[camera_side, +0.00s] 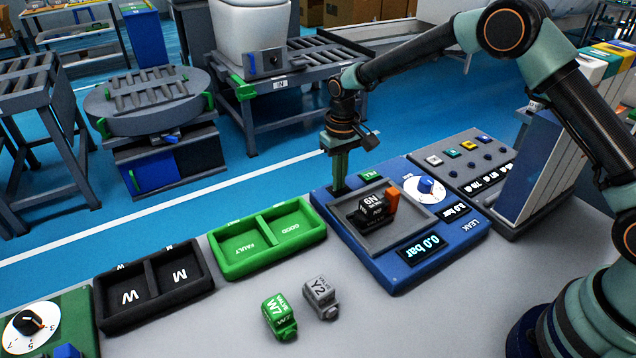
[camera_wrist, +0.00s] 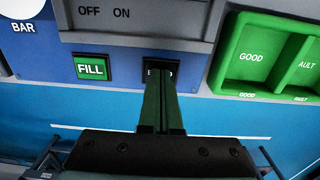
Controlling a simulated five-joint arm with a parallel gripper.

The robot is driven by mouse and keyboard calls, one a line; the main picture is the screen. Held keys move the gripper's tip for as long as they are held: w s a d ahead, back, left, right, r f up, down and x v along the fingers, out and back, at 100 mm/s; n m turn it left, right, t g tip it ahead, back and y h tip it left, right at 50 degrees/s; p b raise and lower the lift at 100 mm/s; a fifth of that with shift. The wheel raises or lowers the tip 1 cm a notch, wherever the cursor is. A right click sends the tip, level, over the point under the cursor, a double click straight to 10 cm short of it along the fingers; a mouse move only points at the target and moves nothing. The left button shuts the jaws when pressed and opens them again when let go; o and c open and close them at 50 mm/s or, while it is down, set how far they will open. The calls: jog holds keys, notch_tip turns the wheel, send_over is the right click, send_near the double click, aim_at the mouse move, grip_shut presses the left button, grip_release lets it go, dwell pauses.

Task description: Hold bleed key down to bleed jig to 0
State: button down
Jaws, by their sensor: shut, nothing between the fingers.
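The blue jig (camera_side: 385,262) stands on the bench with a black valve (camera_side: 371,211) in its grey recess. An orange part (camera_side: 392,200) is at the valve's side. My gripper (camera_side: 338,187) is shut and empty, pointing down at the jig's back left corner. In the wrist view its green fingertips (camera_wrist: 160,82) cover the middle of the dark bleed key (camera_wrist: 150,71), so only its outer letters show. The tips look to be on or just over the key; I cannot tell if it is pressed down.
The green FILL key (camera_wrist: 90,68) is beside the bleed key. A round white dial with a blue knob (camera_side: 426,186) is on the jig. A green GOOD and FAULT tray (camera_side: 228,272) is to the left. A green valve (camera_side: 279,316) and a grey valve (camera_side: 321,297) lie in front.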

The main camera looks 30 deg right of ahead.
jog(key=shift+r, duration=3.25)
jog(key=shift+r, duration=0.2)
jog(key=s+d+r+t, duration=0.2)
jog(key=s+d+r, duration=0.1)
jog(key=s+r, duration=0.45)
jog(key=s+d+r+t, duration=0.2)
jog(key=s+d+r, duration=0.2)
jog(key=s+r, duration=0.35)
jog(key=s+d+t, duration=0.1)
jog(key=s, duration=0.6)
jog(key=shift+s+d+f+t, duration=0.15)
jog(key=shift+d+f+t, duration=0.1)
jog(key=shift+f+t, duration=0.1)
